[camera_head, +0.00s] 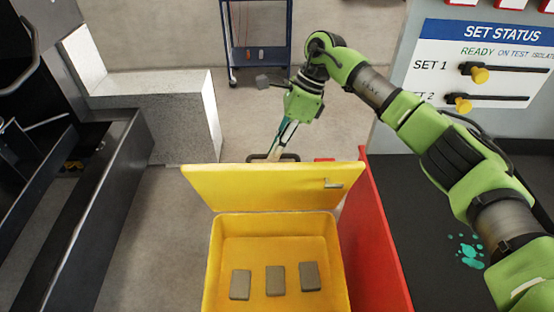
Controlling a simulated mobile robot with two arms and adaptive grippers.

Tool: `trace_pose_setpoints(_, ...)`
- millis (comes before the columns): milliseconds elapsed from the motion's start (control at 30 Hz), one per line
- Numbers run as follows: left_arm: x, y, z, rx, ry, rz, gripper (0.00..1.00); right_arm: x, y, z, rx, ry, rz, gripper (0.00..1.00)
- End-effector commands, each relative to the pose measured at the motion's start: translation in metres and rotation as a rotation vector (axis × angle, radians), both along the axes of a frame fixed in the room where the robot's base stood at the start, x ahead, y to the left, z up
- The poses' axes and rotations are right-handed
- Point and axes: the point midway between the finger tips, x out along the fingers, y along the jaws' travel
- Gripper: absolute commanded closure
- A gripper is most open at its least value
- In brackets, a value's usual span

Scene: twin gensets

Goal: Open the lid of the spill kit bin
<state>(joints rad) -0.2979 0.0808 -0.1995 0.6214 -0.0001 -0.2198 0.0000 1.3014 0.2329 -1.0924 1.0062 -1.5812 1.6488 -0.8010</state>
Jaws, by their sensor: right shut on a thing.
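The yellow spill kit bin (212,262) stands in front of me with its lid (262,186) raised and leaning up at the far side. I see into the bin, where several grey blocks lie in a row, among them a middle block (276,279). My right arm comes in from the right, and its gripper (283,146) is behind the lid's top edge, pointing down. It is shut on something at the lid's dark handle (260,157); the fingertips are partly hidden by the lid. My left gripper is not in view.
A red panel (375,235) stands close at the bin's right, beside a dark surface with a teal splash (470,250). A status board (480,65) is at the upper right. A blue cart (256,35) stands at the back. Grey floor (160,240) is clear left of the bin.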

Motion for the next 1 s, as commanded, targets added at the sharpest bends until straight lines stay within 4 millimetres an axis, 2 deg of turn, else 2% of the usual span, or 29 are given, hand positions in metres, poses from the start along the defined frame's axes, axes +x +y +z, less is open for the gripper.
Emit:
trace_pose_setpoints(33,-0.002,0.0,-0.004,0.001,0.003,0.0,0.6,-0.001,-0.003,-0.015,-0.02,0.009,-0.003,1.0)
trace_pose_setpoints(500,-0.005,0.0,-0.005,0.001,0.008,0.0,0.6,0.0,-0.004,-0.013,-0.021,0.011,-0.001,1.0)
trace_pose_setpoints(533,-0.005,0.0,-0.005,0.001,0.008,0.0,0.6,0.0,-0.004,-0.013,-0.021,0.011,-0.001,0.86)
trace_pose_setpoints(600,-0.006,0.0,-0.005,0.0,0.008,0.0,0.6,0.0,-0.003,-0.012,-0.019,0.011,0.0,0.74)
trace_pose_setpoints(1000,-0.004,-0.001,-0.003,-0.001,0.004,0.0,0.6,0.003,-0.004,-0.002,-0.013,0.005,0.001,0.74)
